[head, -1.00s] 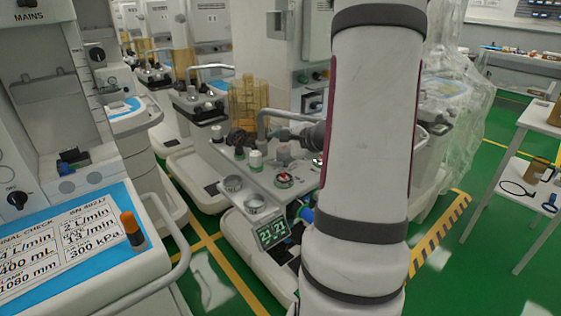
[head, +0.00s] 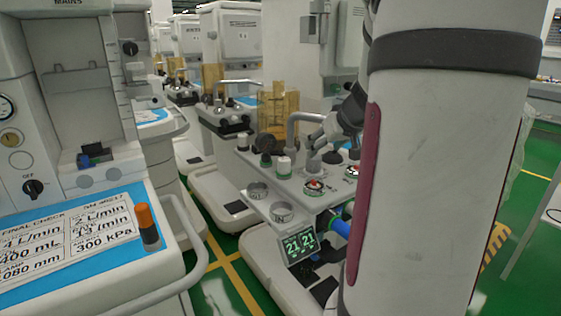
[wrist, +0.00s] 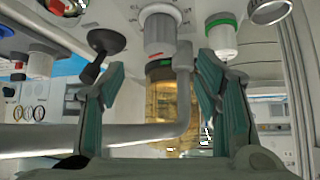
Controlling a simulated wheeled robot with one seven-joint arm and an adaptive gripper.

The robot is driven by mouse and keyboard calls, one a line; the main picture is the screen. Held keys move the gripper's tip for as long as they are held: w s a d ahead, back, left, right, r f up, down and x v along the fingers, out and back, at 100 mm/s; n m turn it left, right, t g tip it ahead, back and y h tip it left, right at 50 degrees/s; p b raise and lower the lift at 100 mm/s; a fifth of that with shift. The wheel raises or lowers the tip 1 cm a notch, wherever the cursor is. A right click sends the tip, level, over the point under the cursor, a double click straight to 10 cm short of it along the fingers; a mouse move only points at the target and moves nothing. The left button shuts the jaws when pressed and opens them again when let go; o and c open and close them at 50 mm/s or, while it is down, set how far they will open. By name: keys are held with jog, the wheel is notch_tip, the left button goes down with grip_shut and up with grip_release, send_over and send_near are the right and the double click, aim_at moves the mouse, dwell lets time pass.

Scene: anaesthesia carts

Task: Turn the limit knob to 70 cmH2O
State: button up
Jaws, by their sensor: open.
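A grey round knob with a red mark (wrist: 160,35) stands on the light panel of the middle cart; I take it for the limit knob, but its lettering is too small to read. It also shows in the head view (head: 311,163). My gripper (wrist: 162,75) is open and empty, its two green-grey fingers spread to either side of the knob's line, with the knob beyond the tips. No contact is visible. In the head view my gripper (head: 322,134) is over the back of the panel, partly hidden by my arm.
A white knob with a green band (wrist: 222,38) and a black knob (wrist: 105,42) flank the grey one. A bent grey pipe (wrist: 120,137) crosses below it. The cart has a lit display (head: 300,243) and metal cups (head: 281,212). Another cart (head: 120,265) stands at left.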

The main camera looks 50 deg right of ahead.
aim_at(314, 158)
jog(key=b+x, duration=0.1)
jog(key=x, duration=0.8)
jog(key=shift+w+f, duration=0.1)
jog(key=c, duration=1.2)
